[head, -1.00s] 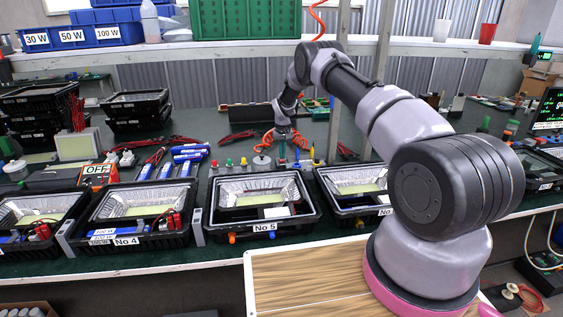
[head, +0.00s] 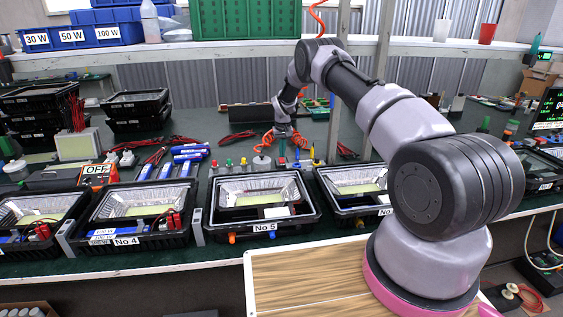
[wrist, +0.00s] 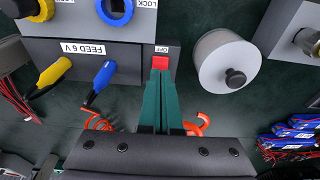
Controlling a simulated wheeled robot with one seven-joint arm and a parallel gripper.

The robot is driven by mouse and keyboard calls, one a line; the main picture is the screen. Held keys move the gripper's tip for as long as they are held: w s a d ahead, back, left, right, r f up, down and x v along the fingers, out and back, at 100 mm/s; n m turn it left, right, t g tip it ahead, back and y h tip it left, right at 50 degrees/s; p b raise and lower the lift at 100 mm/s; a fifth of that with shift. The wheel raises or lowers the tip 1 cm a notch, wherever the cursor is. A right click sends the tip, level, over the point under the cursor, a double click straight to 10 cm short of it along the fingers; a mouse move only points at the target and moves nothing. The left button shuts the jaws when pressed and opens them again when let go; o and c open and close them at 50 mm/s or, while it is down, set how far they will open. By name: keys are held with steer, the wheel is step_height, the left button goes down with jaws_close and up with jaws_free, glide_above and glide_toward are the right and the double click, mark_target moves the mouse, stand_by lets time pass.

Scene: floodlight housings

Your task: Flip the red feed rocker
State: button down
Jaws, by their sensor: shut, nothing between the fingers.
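The red feed rocker (wrist: 160,63) shows in the wrist view, set in a grey panel below a small OFF label (wrist: 162,49). My gripper (wrist: 159,75) has its two teal fingers together, with nothing between them. The fingertips overlap the rocker's lower edge in the picture; I cannot tell whether they touch it. In the head view my gripper (head: 282,155) points down behind the No 5 housing, and the rocker is too small to make out there.
The FEED 6 V panel (wrist: 75,62), with yellow (wrist: 55,72) and blue (wrist: 103,75) plugs, is left of the rocker. A round pale knobbed part (wrist: 225,62) stands close to its right. The No 5 housing (head: 263,228) is in front.

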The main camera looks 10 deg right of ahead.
mark_target(282, 161)
steer(key=shift+r, duration=2.55)
